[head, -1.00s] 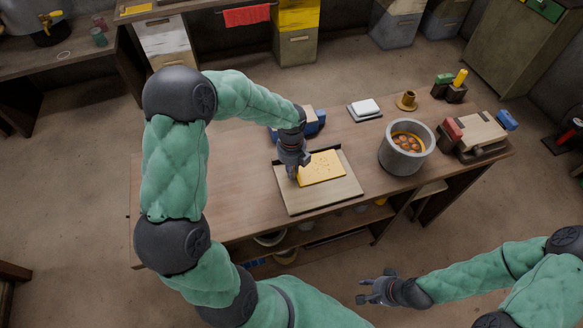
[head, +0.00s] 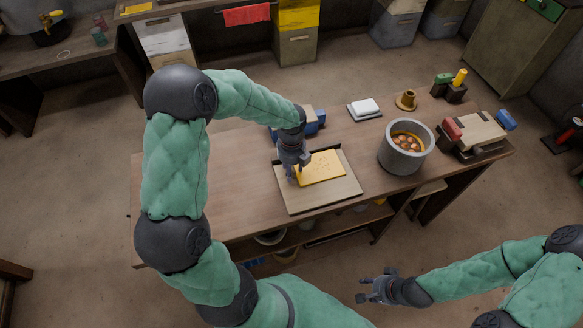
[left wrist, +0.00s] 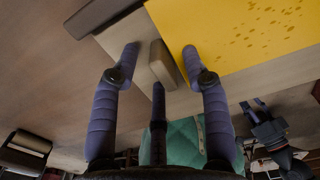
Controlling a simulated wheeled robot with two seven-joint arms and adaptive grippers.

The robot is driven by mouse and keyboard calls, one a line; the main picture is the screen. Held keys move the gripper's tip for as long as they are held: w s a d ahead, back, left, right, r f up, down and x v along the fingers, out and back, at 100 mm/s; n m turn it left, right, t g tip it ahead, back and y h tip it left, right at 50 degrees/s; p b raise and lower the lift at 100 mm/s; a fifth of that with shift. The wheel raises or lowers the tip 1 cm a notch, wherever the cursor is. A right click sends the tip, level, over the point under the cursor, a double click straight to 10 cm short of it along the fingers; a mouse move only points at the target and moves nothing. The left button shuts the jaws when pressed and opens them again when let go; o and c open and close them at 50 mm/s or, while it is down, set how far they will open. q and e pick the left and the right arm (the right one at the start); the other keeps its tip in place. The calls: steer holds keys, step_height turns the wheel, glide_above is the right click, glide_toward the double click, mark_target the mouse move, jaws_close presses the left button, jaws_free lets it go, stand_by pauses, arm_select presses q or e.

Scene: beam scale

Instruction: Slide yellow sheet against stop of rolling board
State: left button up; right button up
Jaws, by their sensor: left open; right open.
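The yellow sheet (head: 322,170), with darker specks, lies flat on the pale rolling board (head: 318,198) on the bench. The board's dark stop (head: 339,151) runs along its far edge; a dark bar, likely the stop, shows in the left wrist view (left wrist: 98,14). My left gripper (head: 294,178) is open, pointing down at the sheet's left edge. In the left wrist view its fingers (left wrist: 163,58) are spread around a small beige block (left wrist: 162,66) beside the sheet (left wrist: 245,35). I cannot tell whether they touch. My right gripper (head: 372,287) is open and empty, off the bench's front.
A metal pot (head: 400,160) with round pieces stands right of the board. Behind are a blue item (head: 314,122), a white block on a tray (head: 365,108) and a brass piece (head: 406,101). A roller device (head: 475,133) sits at the right end. The bench's left part (head: 170,190) is clear.

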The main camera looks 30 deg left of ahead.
arm_select(q)
step_height(320, 180, up, 12)
stand_by(0.5)
steer(key=shift+f, duration=0.1)
